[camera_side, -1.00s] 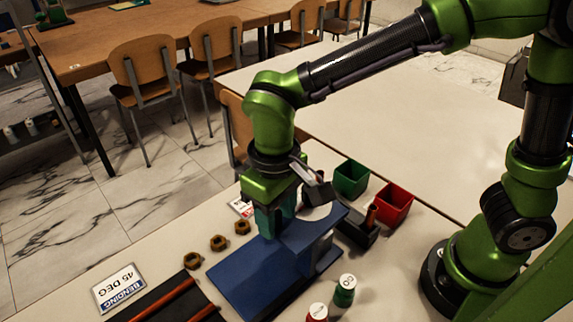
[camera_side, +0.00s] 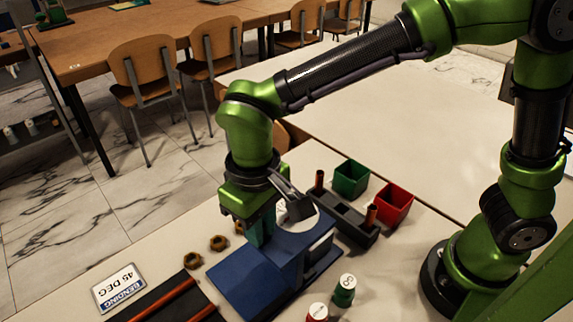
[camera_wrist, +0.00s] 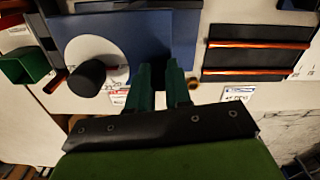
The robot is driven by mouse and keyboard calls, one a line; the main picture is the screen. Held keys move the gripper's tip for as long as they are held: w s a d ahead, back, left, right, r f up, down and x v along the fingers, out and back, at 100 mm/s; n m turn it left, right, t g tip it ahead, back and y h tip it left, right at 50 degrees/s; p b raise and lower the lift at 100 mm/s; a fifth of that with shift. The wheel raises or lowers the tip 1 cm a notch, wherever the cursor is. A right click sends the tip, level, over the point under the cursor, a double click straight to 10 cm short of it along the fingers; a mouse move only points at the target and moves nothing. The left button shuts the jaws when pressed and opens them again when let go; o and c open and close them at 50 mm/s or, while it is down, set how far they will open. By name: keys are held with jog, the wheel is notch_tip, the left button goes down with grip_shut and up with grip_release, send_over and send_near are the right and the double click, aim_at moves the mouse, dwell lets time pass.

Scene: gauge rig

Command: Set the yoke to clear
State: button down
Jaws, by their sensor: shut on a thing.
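The blue bending rig (camera_side: 240,280) stands on the bench, with a white dial disc (camera_wrist: 105,48) on it. A dark round post (camera_wrist: 86,78) rises from the disc in the wrist view. My gripper (camera_side: 262,240) points down at the far edge of the rig's blue part, left of the disc in the side view. In the wrist view my gripper (camera_wrist: 159,85) has its two green fingers close around a narrow blue part, which I take for the yoke. The fingers hide most of it. I cannot read the yoke's setting.
A black block (camera_side: 345,222) with copper-coloured pegs stands right of the rig, before a green bin (camera_side: 350,180) and a red bin (camera_side: 393,205). Nuts (camera_side: 219,243), a "Bending 45 deg" card (camera_side: 119,288), a rod rack (camera_side: 160,305) and capped cylinders (camera_side: 344,290) surround the rig.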

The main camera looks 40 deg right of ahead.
jog(key=a, duration=0.6)
jog(key=shift+a, duration=0.35)
jog(key=c, duration=1.1)
grip_release()
jog(key=shift+o, duration=0.2)
notch_tip(320, 180, up, 17)
